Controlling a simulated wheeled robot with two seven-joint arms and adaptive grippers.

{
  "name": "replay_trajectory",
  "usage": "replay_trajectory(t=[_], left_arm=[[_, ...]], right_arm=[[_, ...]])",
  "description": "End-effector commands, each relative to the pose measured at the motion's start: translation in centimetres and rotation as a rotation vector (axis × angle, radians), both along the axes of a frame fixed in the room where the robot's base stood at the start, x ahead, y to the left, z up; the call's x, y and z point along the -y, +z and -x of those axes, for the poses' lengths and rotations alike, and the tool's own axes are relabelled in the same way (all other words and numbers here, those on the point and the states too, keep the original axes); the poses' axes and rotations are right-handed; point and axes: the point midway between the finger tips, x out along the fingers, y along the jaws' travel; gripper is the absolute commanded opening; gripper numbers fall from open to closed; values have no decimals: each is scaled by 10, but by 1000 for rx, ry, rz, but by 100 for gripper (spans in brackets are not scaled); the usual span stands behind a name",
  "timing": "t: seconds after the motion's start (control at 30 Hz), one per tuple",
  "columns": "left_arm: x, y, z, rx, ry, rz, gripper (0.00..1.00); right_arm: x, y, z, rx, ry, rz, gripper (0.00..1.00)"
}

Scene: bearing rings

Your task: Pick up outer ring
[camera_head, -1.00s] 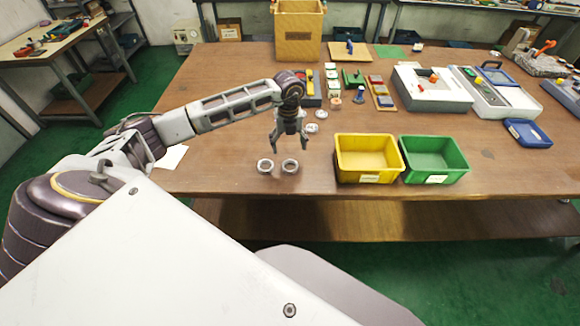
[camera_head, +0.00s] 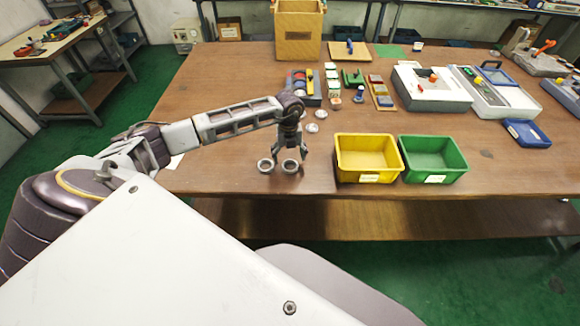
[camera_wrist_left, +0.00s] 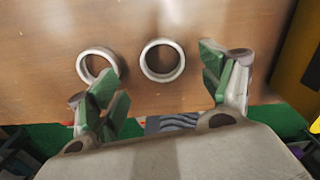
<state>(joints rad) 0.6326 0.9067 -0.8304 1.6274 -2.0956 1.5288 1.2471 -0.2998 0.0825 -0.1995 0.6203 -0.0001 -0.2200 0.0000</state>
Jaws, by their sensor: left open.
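Two similar metal rings lie side by side on the table near its front edge: a left ring (camera_head: 265,166) and a right ring (camera_head: 290,166). The pictures do not make clear which one is the outer ring. My left gripper (camera_head: 289,156) is open and empty, pointing down just above and behind the right ring. In the left wrist view, the right ring (camera_wrist_left: 162,60) lies between the lines of the two spread green fingertips (camera_wrist_left: 157,84). The left ring (camera_wrist_left: 98,66) is beside the left finger, which covers part of its edge. My right gripper is not in view.
A yellow bin (camera_head: 368,180) and a green bin (camera_head: 432,179) stand right of the rings. Small round parts (camera_head: 312,128) lie behind the gripper. A brown box (camera_head: 298,38) stands at the back. The table left of the rings is mostly clear.

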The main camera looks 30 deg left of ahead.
Motion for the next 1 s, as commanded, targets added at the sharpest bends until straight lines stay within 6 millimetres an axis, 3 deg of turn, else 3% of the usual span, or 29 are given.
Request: replay_trajectory(t=[0.43,0.97,1.0], left_arm=[[4,-43,0,-2,1,1,79],[4,-46,0,-1,0,1,79],[4,-46,0,-1,0,1,74]], right_arm=[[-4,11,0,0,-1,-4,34],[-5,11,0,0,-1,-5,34],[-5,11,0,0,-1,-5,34]])
